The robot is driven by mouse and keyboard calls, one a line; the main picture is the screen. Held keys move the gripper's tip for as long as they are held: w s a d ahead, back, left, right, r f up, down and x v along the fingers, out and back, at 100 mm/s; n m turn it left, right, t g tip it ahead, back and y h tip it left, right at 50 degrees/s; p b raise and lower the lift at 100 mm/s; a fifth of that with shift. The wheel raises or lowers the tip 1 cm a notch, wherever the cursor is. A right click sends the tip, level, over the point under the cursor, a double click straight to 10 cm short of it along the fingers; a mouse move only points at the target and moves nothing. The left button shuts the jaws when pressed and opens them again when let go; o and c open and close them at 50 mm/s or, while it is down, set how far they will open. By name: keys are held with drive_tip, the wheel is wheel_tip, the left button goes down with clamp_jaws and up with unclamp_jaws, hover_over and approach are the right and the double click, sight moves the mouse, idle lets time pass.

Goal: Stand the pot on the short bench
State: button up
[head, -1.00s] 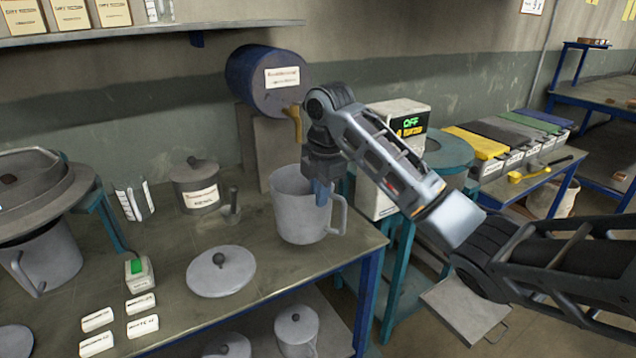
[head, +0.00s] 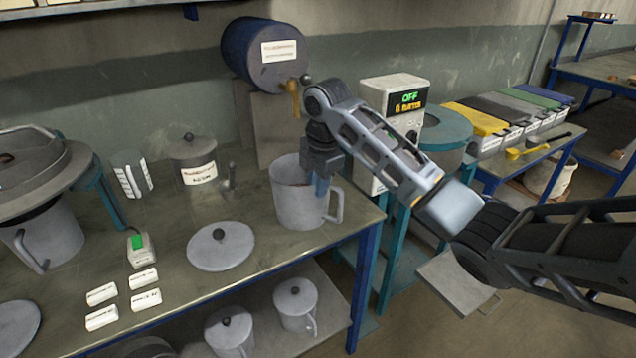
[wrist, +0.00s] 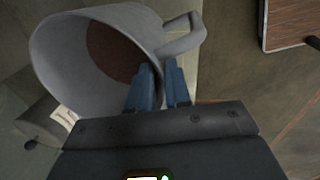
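The pot (head: 290,205) is a grey, handled, open-topped vessel, upright at the right end of the near bench (head: 270,275). Its handle is on the right. My gripper (head: 322,187) comes down at its rim near the handle. In the wrist view, the blue fingers (wrist: 160,85) straddle the wall of the pot (wrist: 62,62), one inside and one outside, closed on it. Brown contents show inside. I cannot tell whether the pot's base touches the bench. Another blue-legged bench (head: 545,160) stands to the right; no bench is marked as the short one.
A flat lid (head: 222,250) lies left of the pot. A blue drum (head: 255,50) with a tap is behind it. A box with a display reading OFF (head: 385,100) and a teal round-topped stand (head: 450,130) are to the right. Colour-lidded bins (head: 490,140) crowd the right bench's back.

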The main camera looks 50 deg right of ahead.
drive_tip(key=shift+o, duration=1.2)
drive_tip(key=shift+r, duration=0.1)
wheel_tip(320, 180, up, 12)
drive_tip(key=s+p, duration=0.1)
drive_tip(key=shift+s+a+p, duration=0.2)
drive_tip(key=shift+s+p, duration=0.15)
drive_tip(key=shift+p, duration=0.05)
